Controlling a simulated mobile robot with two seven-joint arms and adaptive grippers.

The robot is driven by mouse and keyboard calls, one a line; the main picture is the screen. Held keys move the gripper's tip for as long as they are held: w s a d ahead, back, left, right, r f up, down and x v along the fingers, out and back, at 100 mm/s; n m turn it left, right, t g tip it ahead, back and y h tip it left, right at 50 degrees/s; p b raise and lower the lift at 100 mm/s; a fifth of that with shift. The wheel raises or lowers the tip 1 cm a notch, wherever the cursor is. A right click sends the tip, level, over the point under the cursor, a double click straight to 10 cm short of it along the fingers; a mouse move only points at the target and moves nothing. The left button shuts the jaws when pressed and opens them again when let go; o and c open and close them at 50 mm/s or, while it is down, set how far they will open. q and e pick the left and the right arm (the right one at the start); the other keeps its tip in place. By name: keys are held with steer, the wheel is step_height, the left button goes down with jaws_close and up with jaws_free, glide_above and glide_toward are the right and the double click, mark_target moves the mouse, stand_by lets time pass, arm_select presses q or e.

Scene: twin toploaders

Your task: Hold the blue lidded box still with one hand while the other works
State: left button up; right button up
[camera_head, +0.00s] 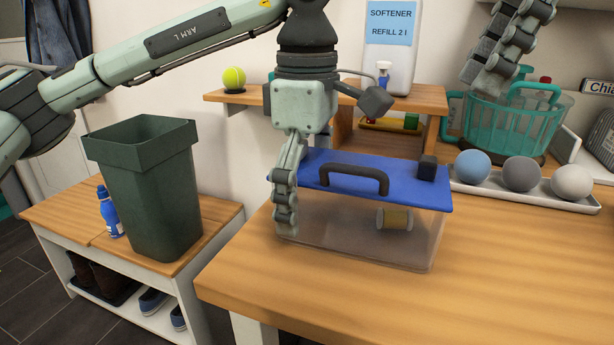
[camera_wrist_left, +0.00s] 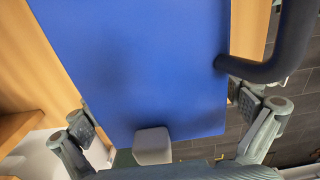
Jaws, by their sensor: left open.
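The blue lidded box (camera_head: 345,230) stands on the wooden worktop, with clear walls and a blue lid (camera_head: 403,178). The lid lies on top and carries a dark handle (camera_head: 354,177). A spool (camera_head: 394,219) shows through the front wall. My left gripper (camera_head: 287,190) points down at the box's left end, one finger beside the front left corner; the other finger is hidden in the head view. In the left wrist view the open fingers lie either side of the blue lid (camera_wrist_left: 135,65); contact is unclear. My right gripper (camera_head: 502,45) hangs at the upper right, partly out of frame.
A tray (camera_head: 520,192) with three balls sits right of the box. A teal basket (camera_head: 510,125) stands behind it. A softener container (camera_head: 390,60) stands on a raised shelf behind the box. A green bin (camera_head: 150,195) stands on the left bench. The front worktop is clear.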

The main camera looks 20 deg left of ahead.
arm_select(q)
steer(key=c, duration=1.3)
arm_select(e)
steer(key=shift+o, duration=0.5)
step_height(320, 180, up, 3)
steer(key=m+h, duration=0.4)
steer(key=m, duration=1.5)
glide_above(429, 159)
step_height(429, 159, down, 12)
steer(key=shift+f, duration=0.1)
